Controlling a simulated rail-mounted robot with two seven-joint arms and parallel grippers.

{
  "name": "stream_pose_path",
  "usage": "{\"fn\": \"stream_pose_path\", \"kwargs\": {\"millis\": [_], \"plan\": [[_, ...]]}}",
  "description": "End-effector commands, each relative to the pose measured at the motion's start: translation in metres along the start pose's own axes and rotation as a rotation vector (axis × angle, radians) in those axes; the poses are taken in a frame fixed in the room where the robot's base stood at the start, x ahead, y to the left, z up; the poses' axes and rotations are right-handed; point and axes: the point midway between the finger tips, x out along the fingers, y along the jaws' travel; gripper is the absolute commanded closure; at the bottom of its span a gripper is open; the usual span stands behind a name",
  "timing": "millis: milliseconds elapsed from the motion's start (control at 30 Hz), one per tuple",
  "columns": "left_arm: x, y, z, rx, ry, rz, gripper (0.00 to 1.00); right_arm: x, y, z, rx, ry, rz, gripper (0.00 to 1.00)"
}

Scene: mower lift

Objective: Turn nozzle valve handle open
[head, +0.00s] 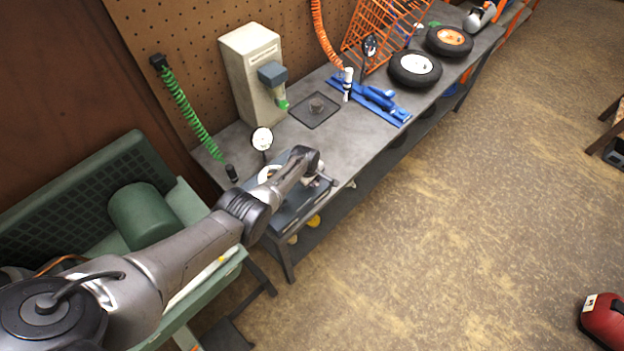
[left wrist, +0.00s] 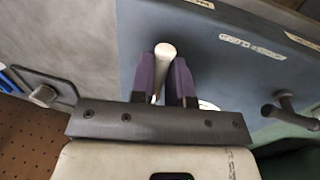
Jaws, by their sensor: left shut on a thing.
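My left gripper (head: 327,180) reaches over the front of the bench at a blue-grey panel (head: 290,217). In the left wrist view its purple fingers (left wrist: 164,72) are closed around a pale, rod-like handle (left wrist: 164,54) above the same panel (left wrist: 225,62). I cannot tell for certain that this is the nozzle valve handle; its lower end is hidden by the gripper. A dark T-shaped fitting (left wrist: 285,105) stands on the panel to the right, apart from the fingers. My right gripper is in neither view.
A beige dispenser (head: 250,72) with a green-tipped spout stands behind, beside a dark square plate (head: 315,110). A round dial (head: 261,139) rises behind the panel. A green coiled hose (head: 190,115) hangs left. Blue tools (head: 370,97) and wheels (head: 415,67) lie farther along. Floor right is mostly clear.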

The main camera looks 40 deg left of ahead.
Motion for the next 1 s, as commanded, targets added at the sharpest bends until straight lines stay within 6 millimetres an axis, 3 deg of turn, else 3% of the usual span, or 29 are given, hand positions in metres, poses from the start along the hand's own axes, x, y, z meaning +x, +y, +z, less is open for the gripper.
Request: {"fn": "stream_pose_path", "kwargs": {"millis": [200, 233, 467, 767, 1000], "plan": [[0.001, -0.001, -0.001, 0.000, 0.002, 0.002, 1.00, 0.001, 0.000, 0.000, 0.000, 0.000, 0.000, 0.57], [0.001, -0.001, -0.001, 0.000, 0.002, 0.002, 0.82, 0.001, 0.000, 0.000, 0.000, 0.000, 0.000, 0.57], [0.001, -0.001, -0.001, 0.001, 0.001, 0.001, 0.60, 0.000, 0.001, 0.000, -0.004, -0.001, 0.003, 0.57], [-0.003, 0.000, 0.000, 0.001, 0.000, 0.001, 0.60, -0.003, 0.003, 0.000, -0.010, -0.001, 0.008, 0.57], [-0.032, 0.001, 0.000, 0.002, 0.001, 0.002, 0.60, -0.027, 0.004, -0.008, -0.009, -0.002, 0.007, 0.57]]}}
